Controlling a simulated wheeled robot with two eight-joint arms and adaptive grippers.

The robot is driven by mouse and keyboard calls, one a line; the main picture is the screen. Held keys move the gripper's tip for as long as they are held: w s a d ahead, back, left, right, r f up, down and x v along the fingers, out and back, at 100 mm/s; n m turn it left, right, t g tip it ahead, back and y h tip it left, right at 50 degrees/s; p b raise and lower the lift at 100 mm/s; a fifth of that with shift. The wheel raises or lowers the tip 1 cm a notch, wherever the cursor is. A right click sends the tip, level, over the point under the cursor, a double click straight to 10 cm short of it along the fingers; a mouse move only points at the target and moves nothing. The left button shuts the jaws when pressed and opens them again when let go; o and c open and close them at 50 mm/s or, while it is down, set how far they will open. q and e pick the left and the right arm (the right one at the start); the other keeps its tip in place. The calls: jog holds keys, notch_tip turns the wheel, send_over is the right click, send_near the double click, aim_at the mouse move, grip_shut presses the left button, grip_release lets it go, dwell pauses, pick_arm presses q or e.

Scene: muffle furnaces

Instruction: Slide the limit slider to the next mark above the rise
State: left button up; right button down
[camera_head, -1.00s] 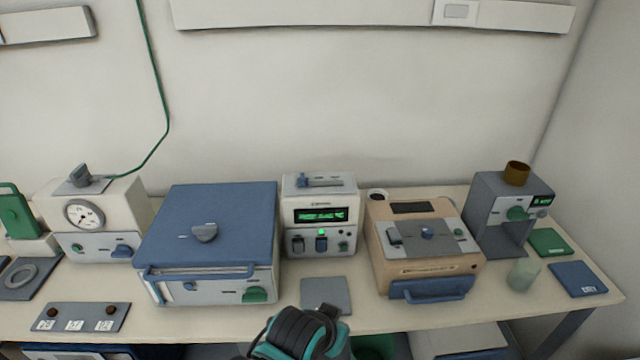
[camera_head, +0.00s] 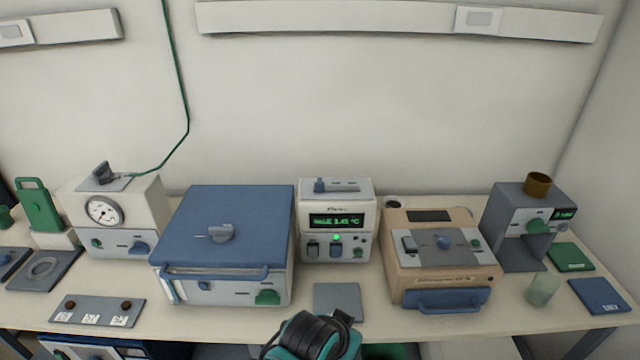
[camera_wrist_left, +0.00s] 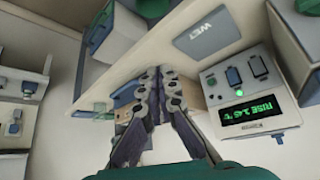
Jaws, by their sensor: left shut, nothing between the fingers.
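The controller box (camera_head: 337,220) stands mid-table, white, with a green-lit display (camera_head: 336,220) that seems to read "RISE 3.45 °C". On its top panel a blue limit slider (camera_head: 319,186) sits near the left end of its slot. The marks are too small to read. The left wrist view shows the box's front and its lit display (camera_wrist_left: 252,107) at the right; the slider is not discernible there. My left gripper (camera_wrist_left: 160,73) is shut and empty, left of the box in that view. My right gripper is not in view.
A blue-lidded furnace (camera_head: 235,225) stands left of the box and a tan unit (camera_head: 440,262) stands right.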

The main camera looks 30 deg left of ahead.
pick_arm(q)
jog(key=o, duration=0.5)
jog(key=shift+w+r, duration=0.1)
jog(key=shift+r, duration=0.1)
jog(key=shift+o, duration=0.7)
jog(key=w+a+r+p, duration=0.2)
jog(key=w+r+p, duration=0.1)
jog(key=r, duration=0.3)
jog(key=w+a+r+n+g+p, duration=0.1)
jog(key=w+r+p, duration=0.3)
jog(key=r, duration=0.1)
jog(key=shift+w+a+r+n+g, duration=0.3)
jog(key=shift+a+r, duration=0.05)
jog(key=shift+r, duration=0.05)
notch_tip(320, 180, up, 8)
jog(key=n+g+p, duration=0.5)
jog(key=g+p, duration=0.1)
jog(key=p, duration=1.4)
send_over(320, 180)
jog(key=shift+s, duration=0.1)
jog(key=shift+f, duration=0.25)
notch_tip(320, 180, down, 8)
jog(key=shift+r, duration=0.25)
grip_shut()
